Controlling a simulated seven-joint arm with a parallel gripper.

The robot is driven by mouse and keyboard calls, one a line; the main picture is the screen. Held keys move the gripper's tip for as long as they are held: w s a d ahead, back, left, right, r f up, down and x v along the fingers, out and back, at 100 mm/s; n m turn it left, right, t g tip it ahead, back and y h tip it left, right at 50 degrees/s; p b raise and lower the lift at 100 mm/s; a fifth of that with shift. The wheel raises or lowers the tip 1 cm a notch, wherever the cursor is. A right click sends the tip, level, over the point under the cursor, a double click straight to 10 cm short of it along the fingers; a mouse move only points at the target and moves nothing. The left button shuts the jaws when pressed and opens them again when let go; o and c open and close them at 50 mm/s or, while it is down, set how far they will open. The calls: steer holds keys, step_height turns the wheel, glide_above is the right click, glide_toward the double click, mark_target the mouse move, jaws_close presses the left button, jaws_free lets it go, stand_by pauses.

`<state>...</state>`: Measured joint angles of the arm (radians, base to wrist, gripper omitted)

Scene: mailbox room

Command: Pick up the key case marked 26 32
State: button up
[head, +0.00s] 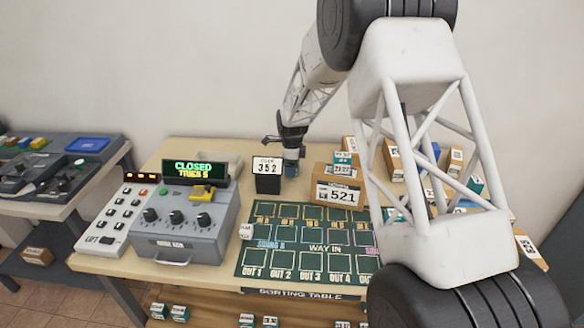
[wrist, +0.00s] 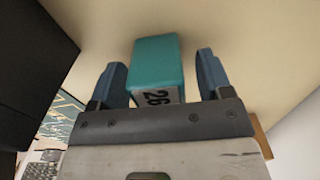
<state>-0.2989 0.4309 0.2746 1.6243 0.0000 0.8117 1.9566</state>
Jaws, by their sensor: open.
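The key case (wrist: 156,62) is a teal block with a white label on its near end. The label reads 26; the rest of it is hidden or unreadable. In the wrist view it sits between the two blue fingers of my gripper (wrist: 161,65), with a visible gap on each side. My gripper is open around it. In the head view my gripper (head: 291,166) is low at the back of the sorting table (head: 215,262). I cannot make out the case there.
A black holder with a 352 card (head: 268,182) stands just left of my gripper. A cardboard box marked 521 (head: 338,194) is to its right. The grey control box (head: 180,228) and green sorting mat (head: 285,258) lie nearer. More parcels stand at the right.

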stand_by(0.4)
steer(key=c, duration=1)
steer(key=shift+r, duration=0.1)
steer(key=shift+c, duration=0.2)
steer(key=shift+r, duration=4.95)
